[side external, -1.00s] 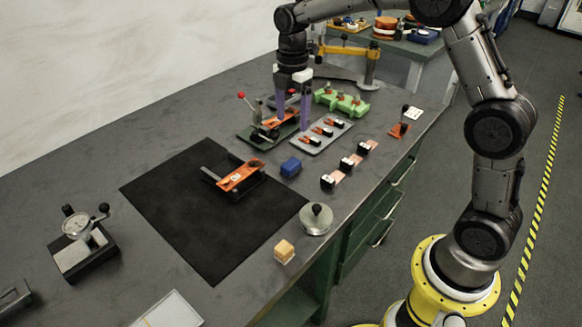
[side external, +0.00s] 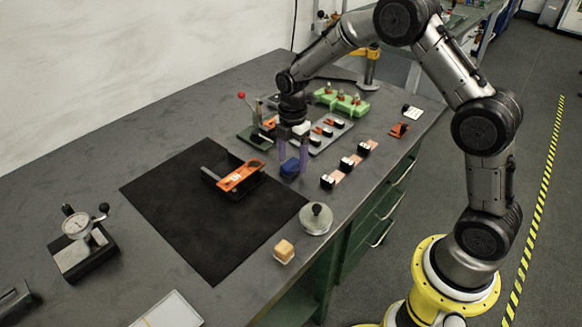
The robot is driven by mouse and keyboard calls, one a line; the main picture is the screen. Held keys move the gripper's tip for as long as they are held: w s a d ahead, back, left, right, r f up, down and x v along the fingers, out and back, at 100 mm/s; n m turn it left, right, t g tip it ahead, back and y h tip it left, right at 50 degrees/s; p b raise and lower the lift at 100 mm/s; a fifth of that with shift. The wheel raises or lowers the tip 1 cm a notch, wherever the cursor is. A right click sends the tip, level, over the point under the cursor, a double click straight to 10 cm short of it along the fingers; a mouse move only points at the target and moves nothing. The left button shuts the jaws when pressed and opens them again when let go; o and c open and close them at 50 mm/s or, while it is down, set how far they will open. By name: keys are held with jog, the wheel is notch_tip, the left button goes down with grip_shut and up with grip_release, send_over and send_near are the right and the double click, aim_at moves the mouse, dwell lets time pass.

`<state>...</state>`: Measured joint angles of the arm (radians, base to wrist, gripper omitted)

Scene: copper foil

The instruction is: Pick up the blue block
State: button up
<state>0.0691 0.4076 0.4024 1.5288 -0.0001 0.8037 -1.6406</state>
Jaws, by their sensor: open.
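The blue block (side external: 290,168) sits on the dark grey bench top, just right of the black mat. My gripper (side external: 293,164) is lowered over it, pointing down. Its two purple fingers are apart, one to the left and one to the right of the block as seen here. The block shows between the fingertips. Whether the fingers touch it cannot be told from this side.
An orange-topped black fixture (side external: 240,176) stands on the black mat (side external: 215,238) to the left.

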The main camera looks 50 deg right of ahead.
jog(key=shift+f, duration=0.4)
grip_shut()
jog(key=shift+r, duration=0.15)
